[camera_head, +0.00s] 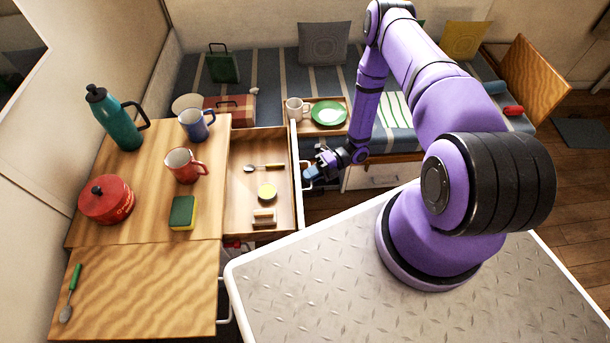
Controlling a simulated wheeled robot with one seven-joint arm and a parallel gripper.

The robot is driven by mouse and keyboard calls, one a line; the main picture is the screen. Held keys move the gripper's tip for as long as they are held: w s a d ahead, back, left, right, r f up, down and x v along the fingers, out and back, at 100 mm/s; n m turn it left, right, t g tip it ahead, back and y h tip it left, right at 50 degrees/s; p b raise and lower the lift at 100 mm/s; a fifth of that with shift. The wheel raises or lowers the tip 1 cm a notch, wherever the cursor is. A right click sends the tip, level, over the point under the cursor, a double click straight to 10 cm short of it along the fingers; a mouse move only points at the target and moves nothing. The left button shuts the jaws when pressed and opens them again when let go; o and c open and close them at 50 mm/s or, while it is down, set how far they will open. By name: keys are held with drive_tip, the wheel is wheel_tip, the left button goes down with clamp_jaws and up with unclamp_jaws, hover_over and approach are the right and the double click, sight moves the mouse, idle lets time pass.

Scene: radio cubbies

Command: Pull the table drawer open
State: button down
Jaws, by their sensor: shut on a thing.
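The table drawer (240,208) stands pulled out from the right side of the wooden table (143,172). A spoon (263,168), a round yellow-topped tin (267,191) and a small brown-and-cream item (263,218) lie inside it. The drawer's pale front edge faces my gripper (313,174). My gripper is at the outer side of the drawer front, around its middle, and is shut on the drawer's handle.
On the table stand a teal bottle (116,120), a blue mug (195,124), a red mug (185,165), a red pot (106,199) and a sponge (184,212). A cushioned bench (275,75) holds a tray with a white mug (295,108) and green plate (328,113).

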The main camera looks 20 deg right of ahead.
drive_tip(key=c, duration=1.2)
unclamp_jaws()
drive_tip(key=d, duration=0.3)
drive_tip(key=d+r, duration=0.1)
drive_tip(key=d, duration=0.3)
drive_tip(key=d+r, duration=0.1)
drive_tip(key=d, duration=0.2)
drive_tip(key=shift+w+d, duration=0.3)
drive_tip(key=shift+d, duration=0.05)
